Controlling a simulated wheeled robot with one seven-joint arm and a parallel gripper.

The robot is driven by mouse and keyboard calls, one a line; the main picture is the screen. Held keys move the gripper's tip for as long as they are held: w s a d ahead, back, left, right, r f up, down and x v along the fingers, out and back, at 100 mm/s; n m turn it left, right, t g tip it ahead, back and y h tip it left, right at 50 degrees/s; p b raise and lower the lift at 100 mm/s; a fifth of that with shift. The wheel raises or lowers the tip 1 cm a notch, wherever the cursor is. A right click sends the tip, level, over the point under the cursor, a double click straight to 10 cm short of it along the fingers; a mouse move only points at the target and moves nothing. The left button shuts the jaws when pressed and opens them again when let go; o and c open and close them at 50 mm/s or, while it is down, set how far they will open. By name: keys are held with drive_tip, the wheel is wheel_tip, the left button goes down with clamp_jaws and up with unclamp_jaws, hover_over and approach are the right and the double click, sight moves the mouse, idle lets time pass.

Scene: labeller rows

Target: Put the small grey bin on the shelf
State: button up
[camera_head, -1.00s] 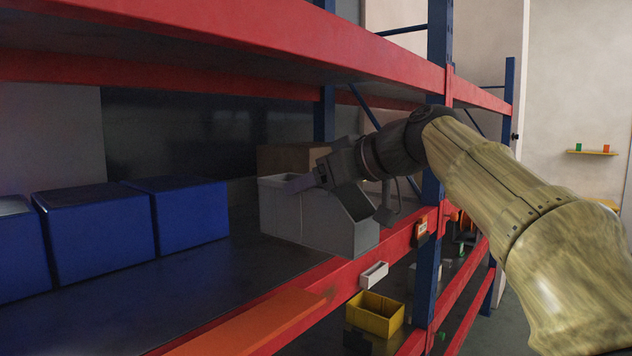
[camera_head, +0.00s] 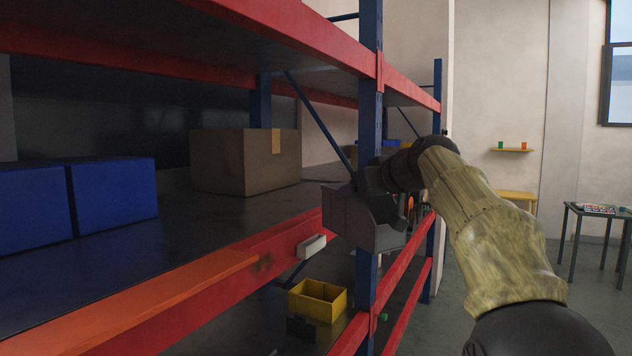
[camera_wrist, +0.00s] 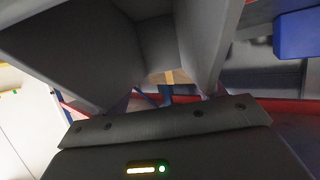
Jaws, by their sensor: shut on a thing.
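The small grey bin (camera_head: 368,226) is held by my gripper (camera_head: 358,188) in front of the rack's right upright, outside the shelf's red front beam. In the wrist view the grey bin (camera_wrist: 90,50) fills the upper part, close above the gripper body. The fingertips are mostly hidden by the bin and the wrist. The dark shelf (camera_head: 190,225) has a bare stretch between the blue bins and the front beam.
Blue bins (camera_head: 112,195) stand at the left of the shelf and a cardboard box (camera_head: 246,162) stands at the back. A blue upright (camera_head: 369,130) rises just behind the held bin. A yellow bin (camera_head: 318,300) sits below. A table (camera_head: 598,212) stands at the far right.

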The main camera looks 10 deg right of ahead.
drive_tip(key=w+d+f+m+h, duration=0.2)
drive_tip(key=w+d+f, duration=0.1)
drive_tip(key=f, duration=0.6)
drive_tip(key=w+d+f+m+h, duration=0.1)
drive_tip(key=w+d+f+h, duration=0.15)
drive_tip(key=f, duration=0.65)
drive_tip(key=w+d+f+m+h, duration=0.15)
drive_tip(key=w+d+f, duration=0.25)
drive_tip(key=f, duration=0.5)
wheel_tip(320, 180, down, 22)
drive_tip(key=s+a+r+m+h+p, duration=0.1)
drive_tip(key=s+m, duration=0.1)
drive_tip(key=s+a+f+n+y+p, duration=0.1)
drive_tip(key=s+a+f+n+y, duration=0.2)
drive_tip(key=s+a+f, duration=1.1)
drive_tip(key=s+f, duration=0.3)
drive_tip(key=s, duration=0.1)
drive_tip(key=shift+a+t, duration=0.15)
drive_tip(key=shift+t, duration=0.15)
drive_tip(key=shift+s+a, duration=0.1)
